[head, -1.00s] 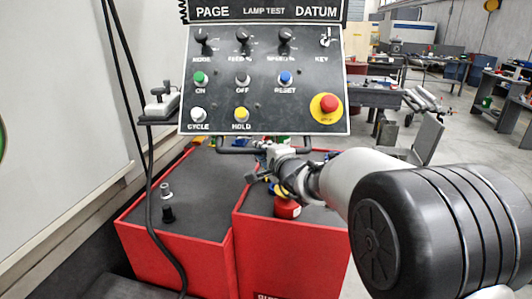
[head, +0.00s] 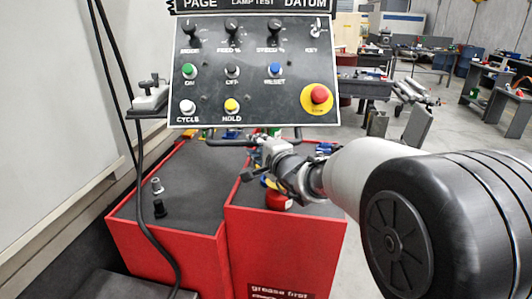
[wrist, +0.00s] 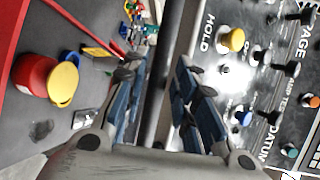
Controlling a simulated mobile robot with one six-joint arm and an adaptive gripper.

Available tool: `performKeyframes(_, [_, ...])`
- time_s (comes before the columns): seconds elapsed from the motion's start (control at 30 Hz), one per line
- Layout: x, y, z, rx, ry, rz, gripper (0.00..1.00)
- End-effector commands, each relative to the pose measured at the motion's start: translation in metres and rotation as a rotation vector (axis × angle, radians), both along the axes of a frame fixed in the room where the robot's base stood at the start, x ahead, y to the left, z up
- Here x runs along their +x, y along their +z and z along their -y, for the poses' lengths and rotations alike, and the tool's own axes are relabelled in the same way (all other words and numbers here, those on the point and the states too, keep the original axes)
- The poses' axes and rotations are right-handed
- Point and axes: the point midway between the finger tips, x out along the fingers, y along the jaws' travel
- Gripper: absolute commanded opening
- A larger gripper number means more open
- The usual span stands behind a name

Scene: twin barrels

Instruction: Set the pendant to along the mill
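The pendant (head: 255,75) is a grey control panel with knobs, coloured buttons and a red stop button on a yellow disc. It faces the head camera. A dark handle bar (head: 225,142) runs under its lower edge. My gripper (head: 262,150) is at this bar, near its middle. In the wrist view the pendant face (wrist: 265,80) fills the right side. There the grey bar (wrist: 160,60) runs between the two blue-padded fingers of my gripper (wrist: 160,90). The fingers stand apart, one on each side of the bar; I see no clear contact. The mill itself cannot be made out for certain.
Red cabinets with dark tops (head: 190,180) stand below the pendant. A red can (head: 278,200) and small bottles (head: 158,196) stand on them. A black cable (head: 140,200) hangs at the left, beside a pale wall-like panel (head: 45,120). Workbenches stand behind at the right; floor there is open.

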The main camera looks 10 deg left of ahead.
Motion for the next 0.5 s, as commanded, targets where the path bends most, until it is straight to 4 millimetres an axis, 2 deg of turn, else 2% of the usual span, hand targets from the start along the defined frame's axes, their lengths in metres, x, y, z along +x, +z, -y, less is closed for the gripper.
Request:
performKeyframes(0.1, [-0.023, 0.006, 0.015, 0.001, -0.001, 0.002, 0.26])
performKeyframes(0.23, [-0.045, 0.011, 0.029, -0.001, 0.000, 0.002, 0.26])
performKeyframes(0.5, [-0.068, 0.015, 0.043, -0.001, 0.002, 0.001, 0.26])
